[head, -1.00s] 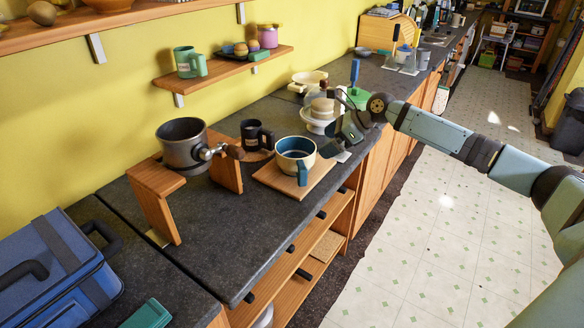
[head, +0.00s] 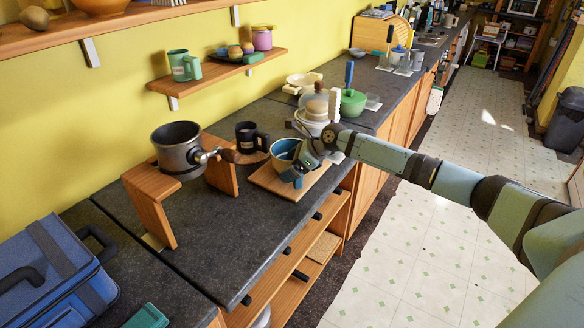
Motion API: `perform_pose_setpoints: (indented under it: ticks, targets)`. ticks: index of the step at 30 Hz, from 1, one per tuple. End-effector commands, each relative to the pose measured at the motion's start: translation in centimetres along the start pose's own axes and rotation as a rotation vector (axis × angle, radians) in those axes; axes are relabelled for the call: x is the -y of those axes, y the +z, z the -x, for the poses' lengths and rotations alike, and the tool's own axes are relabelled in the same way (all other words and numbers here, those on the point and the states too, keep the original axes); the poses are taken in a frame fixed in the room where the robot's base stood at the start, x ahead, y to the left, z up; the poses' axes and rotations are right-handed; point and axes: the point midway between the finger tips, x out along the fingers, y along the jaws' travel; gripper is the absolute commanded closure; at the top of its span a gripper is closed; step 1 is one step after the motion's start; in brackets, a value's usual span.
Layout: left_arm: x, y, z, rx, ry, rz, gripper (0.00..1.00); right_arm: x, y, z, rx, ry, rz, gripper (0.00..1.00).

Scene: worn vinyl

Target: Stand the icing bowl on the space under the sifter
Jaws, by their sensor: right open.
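The icing bowl (head: 282,160), pale with a blue inside and a handle, stands upright on a wooden board (head: 268,184) on the dark counter. My right gripper (head: 299,174) is at the bowl's right side, by its handle, and is open. It hides the handle and part of the rim; I cannot tell whether the fingers touch it. The sifter (head: 180,150), a grey metal pot with a side crank, sits on a wooden stand (head: 150,207) left of the bowl. The space under the sifter (head: 190,205), between the stand's two legs, looks clear. My left gripper is out of view.
A dark mug (head: 247,137) stands behind, between the stand and the bowl. A cake stand (head: 313,115) and a green pot (head: 352,102) are beyond my gripper. A blue case (head: 50,280) fills the near left. The counter before the stand is bare.

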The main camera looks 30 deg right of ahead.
Motion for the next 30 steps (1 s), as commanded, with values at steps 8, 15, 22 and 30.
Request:
perform_pose_setpoints:
  ticks: [8,15,22,30]
  targets:
    - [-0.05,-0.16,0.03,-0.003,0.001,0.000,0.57,0.00,-0.04,0.00,-0.001,0.000,0.000,0.23]
    - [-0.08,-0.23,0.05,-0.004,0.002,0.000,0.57,0.00,-0.16,-0.03,-0.003,0.000,-0.001,0.78]
    - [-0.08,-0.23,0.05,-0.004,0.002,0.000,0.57,0.05,-0.09,0.05,-0.002,-0.001,-0.001,1.00]
    - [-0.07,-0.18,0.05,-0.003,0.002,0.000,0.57,0.03,0.26,0.42,-0.003,0.000,-0.002,1.00]
